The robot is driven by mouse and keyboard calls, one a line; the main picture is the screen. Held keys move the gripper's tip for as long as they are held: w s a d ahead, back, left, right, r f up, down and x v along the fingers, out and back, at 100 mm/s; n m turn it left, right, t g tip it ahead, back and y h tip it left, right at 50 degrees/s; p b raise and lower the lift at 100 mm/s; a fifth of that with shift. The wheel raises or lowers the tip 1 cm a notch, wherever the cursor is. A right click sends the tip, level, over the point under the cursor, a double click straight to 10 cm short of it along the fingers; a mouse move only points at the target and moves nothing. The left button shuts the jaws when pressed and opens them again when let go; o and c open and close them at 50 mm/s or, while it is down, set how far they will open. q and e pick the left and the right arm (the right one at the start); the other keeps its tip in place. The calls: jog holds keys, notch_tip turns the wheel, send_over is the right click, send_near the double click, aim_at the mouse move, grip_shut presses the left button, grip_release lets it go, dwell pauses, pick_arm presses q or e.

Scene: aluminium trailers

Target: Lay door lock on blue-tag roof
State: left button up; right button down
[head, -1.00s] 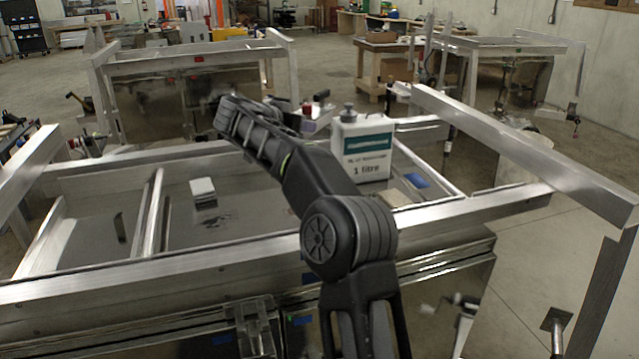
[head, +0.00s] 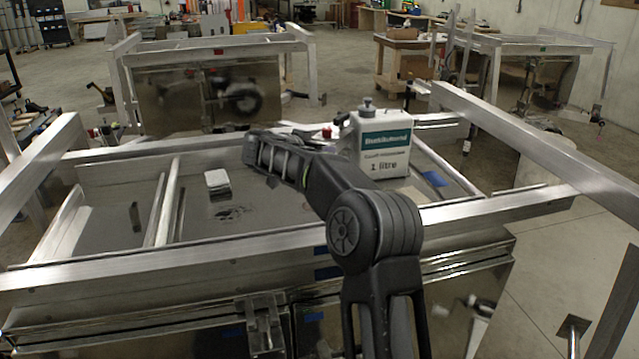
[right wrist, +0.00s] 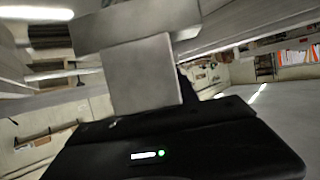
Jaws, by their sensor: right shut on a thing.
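The trailer nearest me carries blue tags, one (head: 435,179) on its roof beside the bottle. Its roof (head: 290,205) is a grey sheet inside a raised aluminium frame. My right arm crosses in front of it, and its wrist end is over the roof. In the right wrist view my right gripper (right wrist: 145,105) is shut on a grey metal piece with a wider top, which looks like the door lock (right wrist: 140,72). The fingertips are not clear. The head view does not show this piece; the arm hides it. My left gripper is not in view.
A white 1 litre bottle (head: 383,145) stands on the roof right of my wrist. A small white block (head: 217,182) lies to the left. Raised rails (head: 168,205) cross the roof's left part. Red-tag (head: 217,51) and green-tag (head: 542,50) trailers stand behind.

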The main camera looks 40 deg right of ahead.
jog(key=shift+f, duration=2.4)
jog(key=shift+f, duration=1.95)
jog(key=c, duration=0.9)
grip_release()
jog(key=shift+s, duration=0.1)
jog(key=shift+a+r, duration=0.1)
jog(key=shift+a, duration=0.4)
jog(key=b+v, duration=0.1)
jog(key=v, duration=1)
jog(key=shift+s+b, duration=0.15)
jog(key=shift+b, duration=0.25)
